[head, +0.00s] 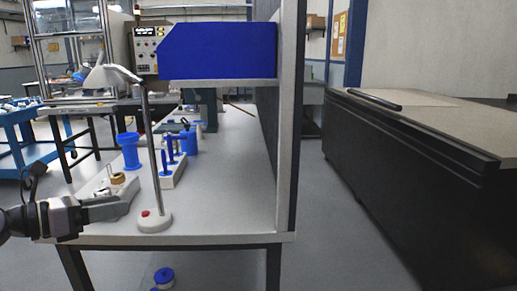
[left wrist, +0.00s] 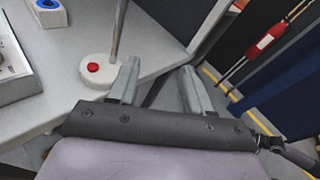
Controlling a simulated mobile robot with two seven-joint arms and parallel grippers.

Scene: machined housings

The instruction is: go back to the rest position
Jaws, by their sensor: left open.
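My left gripper (head: 104,208) comes in from the left in the head view, at the near left part of the white workbench (head: 235,200). In the left wrist view the left gripper (left wrist: 160,88) shows two grey fingers spread apart with nothing between them. The fingers point toward the bench's edge, close to the white round lamp base (head: 154,221) with a red button. The base also shows in the left wrist view (left wrist: 100,70). I cannot tell whether a finger touches it. My right gripper is not in view.
A metal pole (head: 153,150) rises from the base. Behind it stand a blue spool-like part (head: 129,152) and a white block with blue pegs (head: 173,176). A blue panel (head: 220,52) overhangs the bench. A blue part (head: 163,277) is below the bench. Open floor (head: 325,220) lies right.

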